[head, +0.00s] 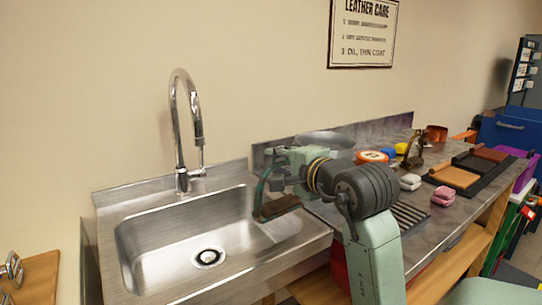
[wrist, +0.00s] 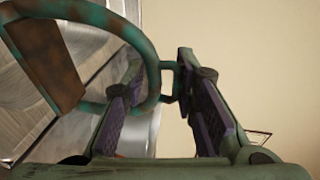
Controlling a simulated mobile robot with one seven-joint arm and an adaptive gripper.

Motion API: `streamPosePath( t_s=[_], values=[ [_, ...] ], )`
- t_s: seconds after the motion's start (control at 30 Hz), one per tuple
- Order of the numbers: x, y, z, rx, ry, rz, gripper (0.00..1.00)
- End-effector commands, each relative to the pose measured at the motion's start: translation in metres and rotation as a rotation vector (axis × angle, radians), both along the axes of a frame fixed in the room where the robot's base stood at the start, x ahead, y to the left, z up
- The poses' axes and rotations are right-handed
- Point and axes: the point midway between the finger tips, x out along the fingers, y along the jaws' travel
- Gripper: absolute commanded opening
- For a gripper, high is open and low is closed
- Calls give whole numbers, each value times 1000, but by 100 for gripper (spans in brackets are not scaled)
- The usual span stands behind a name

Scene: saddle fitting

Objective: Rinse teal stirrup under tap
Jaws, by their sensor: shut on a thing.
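The teal stirrup (head: 261,192) is a curved metal loop with a brown tread, and it hangs over the right side of the sink basin. In the wrist view, the teal stirrup (wrist: 145,48) shows brown, rust-like patches. My gripper (head: 277,174) is shut on its small end loop, which lies between the fingers (wrist: 162,75) in the wrist view. The chrome tap (head: 177,120) arches over the back of the steel sink (head: 150,235), to the left of the stirrup and apart from it. I see no water running.
A ribbed drainboard (head: 408,216) lies beside my arm. The basin is empty.

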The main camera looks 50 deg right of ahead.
Motion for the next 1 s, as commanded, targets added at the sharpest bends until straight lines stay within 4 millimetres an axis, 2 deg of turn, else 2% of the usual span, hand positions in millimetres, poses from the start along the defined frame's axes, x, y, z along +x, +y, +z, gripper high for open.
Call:
streamPosePath(
  t_s=[0.27, 1.0],
  values=[
    [14, 7, -2, -1, -1, 2, 0],
    [81, 38, -17, -1, -1, 3, 0]
  ],
)
